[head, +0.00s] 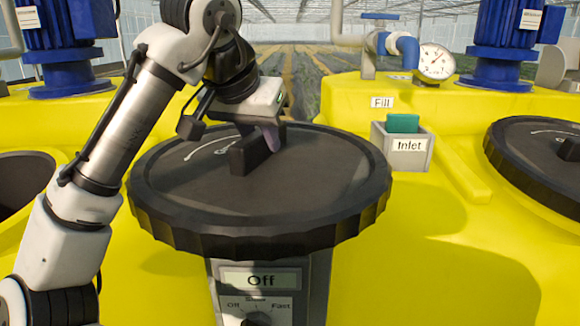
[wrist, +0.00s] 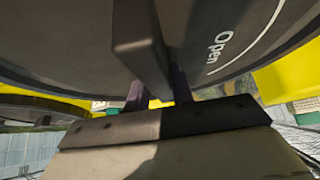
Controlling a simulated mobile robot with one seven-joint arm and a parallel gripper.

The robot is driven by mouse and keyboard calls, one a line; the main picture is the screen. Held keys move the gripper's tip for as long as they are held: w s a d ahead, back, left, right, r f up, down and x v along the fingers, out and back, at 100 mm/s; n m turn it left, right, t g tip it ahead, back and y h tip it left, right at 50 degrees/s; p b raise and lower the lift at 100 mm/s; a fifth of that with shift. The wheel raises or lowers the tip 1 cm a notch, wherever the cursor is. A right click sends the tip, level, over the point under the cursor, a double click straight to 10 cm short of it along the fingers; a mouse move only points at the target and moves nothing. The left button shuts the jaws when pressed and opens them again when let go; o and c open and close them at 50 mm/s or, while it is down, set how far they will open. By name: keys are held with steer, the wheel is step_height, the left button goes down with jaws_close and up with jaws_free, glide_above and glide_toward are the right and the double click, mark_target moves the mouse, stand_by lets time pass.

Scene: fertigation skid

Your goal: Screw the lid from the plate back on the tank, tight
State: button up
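A large black ribbed lid (head: 330,200) with a bar handle (head: 250,152) is in the middle of the head view, roughly level, above the yellow tank top. My gripper (head: 268,138) is at the handle, its purple fingers on either side of the bar. The wrist view shows the lid's top (wrist: 60,40) and the handle (wrist: 140,45) running down between the fingers (wrist: 158,92), with the word "Open" and a curved line beside it. What lies under the lid is hidden, so I cannot tell whether it touches anything below. The plate is not seen.
A dark open tank mouth (head: 18,185) is at the left edge. Another black lid (head: 535,150) sits at the right. Behind are an Inlet box (head: 402,150), a gauge (head: 434,62), a blue-handled pipe and blue motors. A panel reading "Off" (head: 262,282) is below the lid's front.

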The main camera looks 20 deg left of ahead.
steer(key=c, duration=0.3)
steer(key=shift+r+p, duration=2.35)
steer(key=shift+r, duration=0.25)
steer(key=shift+a, duration=0.15)
